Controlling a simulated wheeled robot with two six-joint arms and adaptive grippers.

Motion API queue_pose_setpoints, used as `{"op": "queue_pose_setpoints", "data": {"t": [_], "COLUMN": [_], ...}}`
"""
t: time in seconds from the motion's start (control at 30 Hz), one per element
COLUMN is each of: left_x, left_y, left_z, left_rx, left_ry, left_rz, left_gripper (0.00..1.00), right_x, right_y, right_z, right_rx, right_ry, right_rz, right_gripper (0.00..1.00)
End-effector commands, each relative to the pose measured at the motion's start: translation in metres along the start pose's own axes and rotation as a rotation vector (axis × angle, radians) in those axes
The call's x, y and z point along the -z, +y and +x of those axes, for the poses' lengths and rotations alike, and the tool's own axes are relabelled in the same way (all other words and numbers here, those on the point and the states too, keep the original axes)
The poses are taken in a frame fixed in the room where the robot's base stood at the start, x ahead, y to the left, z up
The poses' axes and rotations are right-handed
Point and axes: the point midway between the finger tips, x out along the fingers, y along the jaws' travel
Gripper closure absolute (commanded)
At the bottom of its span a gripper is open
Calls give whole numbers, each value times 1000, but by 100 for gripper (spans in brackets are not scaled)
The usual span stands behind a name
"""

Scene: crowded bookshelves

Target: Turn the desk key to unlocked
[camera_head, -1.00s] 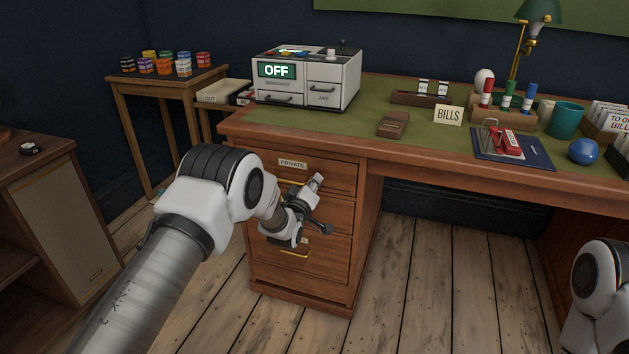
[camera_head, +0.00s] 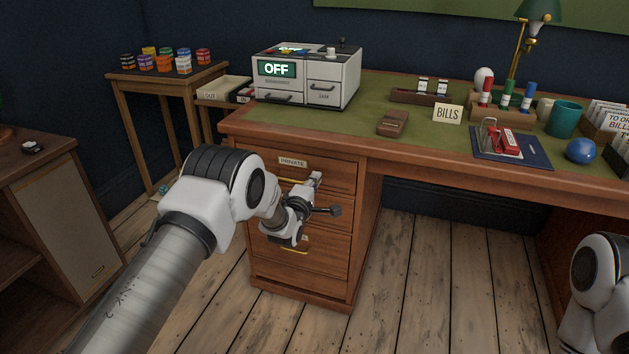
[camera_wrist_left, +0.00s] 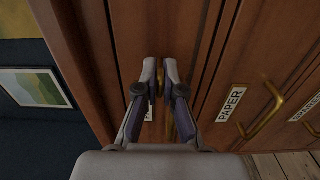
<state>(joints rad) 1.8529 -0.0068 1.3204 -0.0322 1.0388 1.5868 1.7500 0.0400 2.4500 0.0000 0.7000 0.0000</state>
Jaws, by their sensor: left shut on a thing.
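The desk's drawer front marked PRIVATE (camera_head: 292,162) is at the left end of the green-topped desk (camera_head: 385,148). My left gripper (camera_head: 317,179) is at the right part of this drawer front. In the left wrist view its two fingers (camera_wrist_left: 160,82) are close together against the wood, shut on the desk key. Only a small brass bit of the key (camera_wrist_left: 161,76) shows between the fingertips; the rest is hidden, so I cannot tell its angle. My right gripper is out of view.
Below are more drawers with brass handles; one label reads PAPER (camera_wrist_left: 231,103). A white machine showing OFF (camera_head: 276,69) stands on the desk above. A side table with paint jars (camera_head: 166,63) is at the left. The wooden floor is clear.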

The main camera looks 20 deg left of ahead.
Motion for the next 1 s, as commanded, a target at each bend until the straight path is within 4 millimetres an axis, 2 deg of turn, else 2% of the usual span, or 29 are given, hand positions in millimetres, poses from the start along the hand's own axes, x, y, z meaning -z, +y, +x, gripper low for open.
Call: {"op": "queue_pose_setpoints", "data": {"t": [0.47,0.57,0.87,1.0], "left_x": [0,0,0,0], "left_y": [-1,-1,0,0], "left_z": [0,0,-1,-11], "left_rx": [2,2,1,2], "left_ry": [0,0,0,0], "left_rz": [-18,-18,-17,-17], "left_gripper": [100,69,69,69], "right_x": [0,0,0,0], "right_y": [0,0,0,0], "right_z": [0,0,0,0], "right_rx": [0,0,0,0], "right_ry": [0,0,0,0], "right_rz": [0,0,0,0], "right_gripper": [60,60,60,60]}}
